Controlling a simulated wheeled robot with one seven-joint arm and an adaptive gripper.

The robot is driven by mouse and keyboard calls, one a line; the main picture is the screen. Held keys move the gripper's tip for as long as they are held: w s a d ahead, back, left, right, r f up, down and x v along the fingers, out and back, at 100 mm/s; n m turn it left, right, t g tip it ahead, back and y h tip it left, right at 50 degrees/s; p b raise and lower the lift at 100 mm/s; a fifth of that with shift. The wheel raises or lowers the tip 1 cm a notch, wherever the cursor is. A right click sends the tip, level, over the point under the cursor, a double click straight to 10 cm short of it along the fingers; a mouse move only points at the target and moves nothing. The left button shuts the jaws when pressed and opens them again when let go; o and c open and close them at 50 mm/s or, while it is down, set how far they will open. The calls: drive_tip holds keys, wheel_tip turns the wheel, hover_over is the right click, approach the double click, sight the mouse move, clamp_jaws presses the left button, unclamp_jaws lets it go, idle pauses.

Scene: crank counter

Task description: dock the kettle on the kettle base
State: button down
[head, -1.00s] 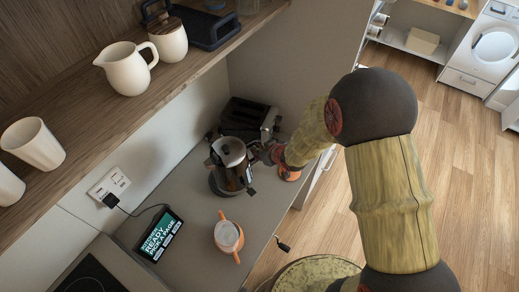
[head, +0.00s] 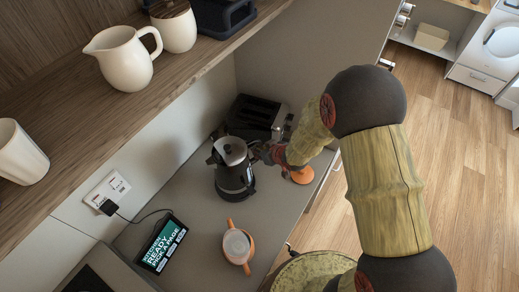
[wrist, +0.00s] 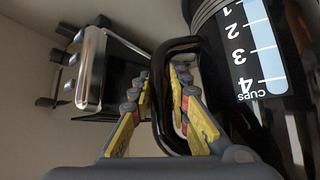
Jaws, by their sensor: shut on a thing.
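The kettle (head: 232,168), dark with a silver lid, stands upright at the back of the counter in the head view. Its dark side with a cup scale also shows in the wrist view (wrist: 255,50). My gripper (head: 268,153) is at the kettle's right side, and in the wrist view its fingers (wrist: 162,88) are closed around the black loop handle (wrist: 158,125). The kettle base is not clearly visible; the kettle's body hides the spot beneath it. I cannot tell whether the kettle is seated on it or slightly above.
A toaster (head: 256,116) stands behind the kettle. An orange-handled cup (head: 238,246) and a tablet (head: 161,242) are on the counter in front. An orange object (head: 302,175) is near the counter's right edge. A shelf (head: 130,112) with jugs overhangs the left.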

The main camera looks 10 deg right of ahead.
drive_tip(key=shift+w+f+b, duration=0.1)
drive_tip(key=shift+f+b, duration=0.85)
drive_tip(key=shift+f, duration=0.4)
drive_tip(key=shift+f+b, duration=0.45)
drive_tip(key=shift+f, duration=0.15)
idle(0.9)
drive_tip(key=c, duration=2)
unclamp_jaws()
drive_tip(key=shift+c, duration=0.2)
drive_tip(key=shift+o, duration=0.4)
drive_tip(key=shift+f, duration=0.1)
drive_tip(key=shift+s+d+f, duration=0.1)
drive_tip(key=shift+s, duration=0.2)
drive_tip(key=p+v, duration=0.7)
drive_tip(key=v, duration=0.4)
